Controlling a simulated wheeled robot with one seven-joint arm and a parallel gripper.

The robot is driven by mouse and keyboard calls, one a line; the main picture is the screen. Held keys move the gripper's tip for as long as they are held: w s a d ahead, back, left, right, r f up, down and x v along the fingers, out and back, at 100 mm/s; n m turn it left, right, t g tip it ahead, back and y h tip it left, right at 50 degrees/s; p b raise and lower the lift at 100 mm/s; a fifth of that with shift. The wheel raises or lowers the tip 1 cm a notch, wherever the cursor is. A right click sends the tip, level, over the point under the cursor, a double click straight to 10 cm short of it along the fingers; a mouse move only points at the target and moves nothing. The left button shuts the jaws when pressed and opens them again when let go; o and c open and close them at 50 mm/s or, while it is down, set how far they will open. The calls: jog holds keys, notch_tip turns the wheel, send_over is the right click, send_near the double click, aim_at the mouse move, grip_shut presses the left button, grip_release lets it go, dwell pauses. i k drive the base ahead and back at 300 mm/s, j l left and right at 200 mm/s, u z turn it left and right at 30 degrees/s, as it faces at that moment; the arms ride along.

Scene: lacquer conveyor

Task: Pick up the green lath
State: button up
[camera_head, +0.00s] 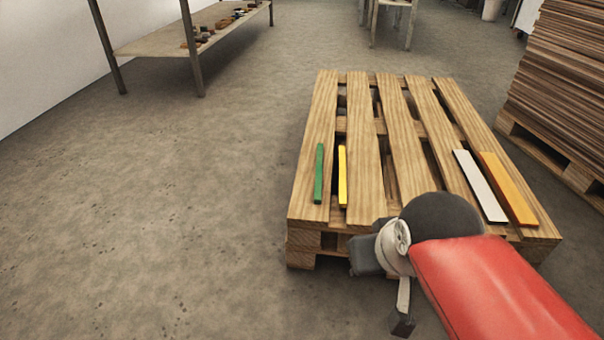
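The green lath (319,174) is a short, narrow strip lying on the left slat of a wooden pallet (395,130), near its front edge. It lies lengthwise along the slat and is fully visible. My red and grey arm reaches in from the lower right. My gripper (385,285) is at the pallet's front edge, to the right of the green lath and nearer the camera, apart from it. One dark finger points down. The arm hides much of the gripper, so its opening and any contents are unclear.
A yellow lath (342,177) lies just right of the green one. A white lath (480,185) and an orange lath (507,188) lie at the pallet's right. Stacked boards (560,80) stand at right, a shelf table (170,40) at back left. The left floor is clear.

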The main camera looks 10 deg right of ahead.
aim_at(318, 169)
jog(key=i+j+z, duration=0.25)
jog(key=i+j, duration=0.15)
jog(key=i+j+z, duration=0.25)
jog(key=j, duration=0.25)
jog(key=i, duration=0.05)
